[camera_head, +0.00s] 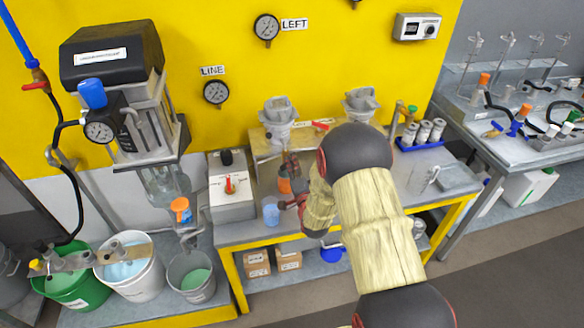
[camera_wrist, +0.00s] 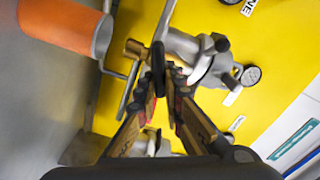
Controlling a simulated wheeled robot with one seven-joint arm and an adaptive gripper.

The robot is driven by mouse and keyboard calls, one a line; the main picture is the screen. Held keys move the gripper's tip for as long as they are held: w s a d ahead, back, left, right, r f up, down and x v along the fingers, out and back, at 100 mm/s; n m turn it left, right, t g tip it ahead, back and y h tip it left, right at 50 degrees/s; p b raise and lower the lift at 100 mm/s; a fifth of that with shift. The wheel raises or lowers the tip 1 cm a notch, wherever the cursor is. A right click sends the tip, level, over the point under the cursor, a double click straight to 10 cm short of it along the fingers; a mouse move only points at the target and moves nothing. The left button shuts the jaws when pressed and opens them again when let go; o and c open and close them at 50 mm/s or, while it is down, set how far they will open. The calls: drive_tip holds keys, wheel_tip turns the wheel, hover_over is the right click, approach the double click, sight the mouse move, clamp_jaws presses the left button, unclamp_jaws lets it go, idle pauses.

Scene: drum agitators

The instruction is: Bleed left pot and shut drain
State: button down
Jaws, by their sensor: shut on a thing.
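The left pot (camera_head: 279,112) is a grey metal piece on the beige stand at the back of the bench. My gripper (camera_head: 293,178) is in front of and below it. In the wrist view, my gripper (camera_wrist: 160,88) is shut on a dark lever (camera_wrist: 158,58) beside a brass fitting (camera_wrist: 135,48). A grey metal body (camera_wrist: 188,50) sits just behind. The lever's exact turn position is unclear. An orange cup (camera_head: 284,186) stands close to the fingers; it also shows in the wrist view (camera_wrist: 65,25), apart from them.
A blue cup (camera_head: 271,214) stands at the bench's front edge. A white box with a red knob (camera_head: 231,187) is to the left. The right pot (camera_head: 360,105) and a red lever (camera_head: 320,126) are behind my arm. A LINE gauge (camera_head: 216,93) hangs on the yellow wall.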

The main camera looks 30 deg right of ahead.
drive_tip(key=m+b, duration=0.1)
drive_tip(key=m, duration=0.1)
drive_tip(key=m+b, duration=0.1)
drive_tip(key=m, duration=0.1)
drive_tip(key=shift+d+f+m+b, duration=0.15)
drive_tip(key=shift+f+m+b, duration=0.15)
drive_tip(key=shift+f+b, duration=0.1)
idle(0.4)
drive_tip(key=c, duration=1.9)
unclamp_jaws()
drive_tip(key=shift+s, duration=0.15)
drive_tip(key=v, duration=1.1)
drive_tip(key=shift+s, duration=0.35)
drive_tip(key=shift+r, duration=0.1)
